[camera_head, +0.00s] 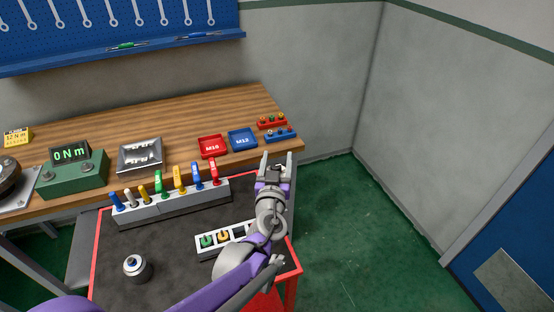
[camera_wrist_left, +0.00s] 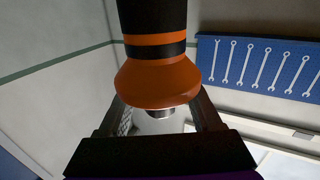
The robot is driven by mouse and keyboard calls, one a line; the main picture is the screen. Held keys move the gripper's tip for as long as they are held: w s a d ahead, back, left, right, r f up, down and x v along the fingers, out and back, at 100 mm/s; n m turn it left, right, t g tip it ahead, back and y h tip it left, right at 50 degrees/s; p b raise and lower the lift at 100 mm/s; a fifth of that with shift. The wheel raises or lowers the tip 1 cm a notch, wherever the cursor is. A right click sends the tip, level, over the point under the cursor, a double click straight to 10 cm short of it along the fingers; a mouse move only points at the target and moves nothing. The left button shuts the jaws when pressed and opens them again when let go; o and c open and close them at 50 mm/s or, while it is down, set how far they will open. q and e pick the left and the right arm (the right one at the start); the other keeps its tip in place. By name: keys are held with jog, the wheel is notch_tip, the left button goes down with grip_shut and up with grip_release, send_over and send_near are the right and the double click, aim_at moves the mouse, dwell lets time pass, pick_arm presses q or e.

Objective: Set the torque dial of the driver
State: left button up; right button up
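The driver (camera_wrist_left: 157,80) fills the middle of the left wrist view: a black grip with an orange band and a flared orange collar. A pale metal part shows just past the collar. My left gripper (camera_head: 276,158) is in the air by the right end of the bench, its two fingers apart. In the left wrist view the fingers stand on either side of the driver, and it looks held between them. In the head view the driver's grip is hidden. I cannot read the torque dial. My right gripper is not in view.
On the bench (camera_head: 245,100) are a green meter (camera_head: 72,172) reading 0 N m, a red tray (camera_head: 212,146) and a blue tray (camera_head: 242,139). The red-edged cart (camera_head: 185,270) holds a rack (camera_head: 175,203) of coloured tools and a dark round piece (camera_head: 137,268). The floor at right is clear.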

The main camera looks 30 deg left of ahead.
pick_arm(q)
jog(key=v, duration=1.1)
jog(key=shift+p, duration=0.45)
jog(key=shift+a, duration=0.2)
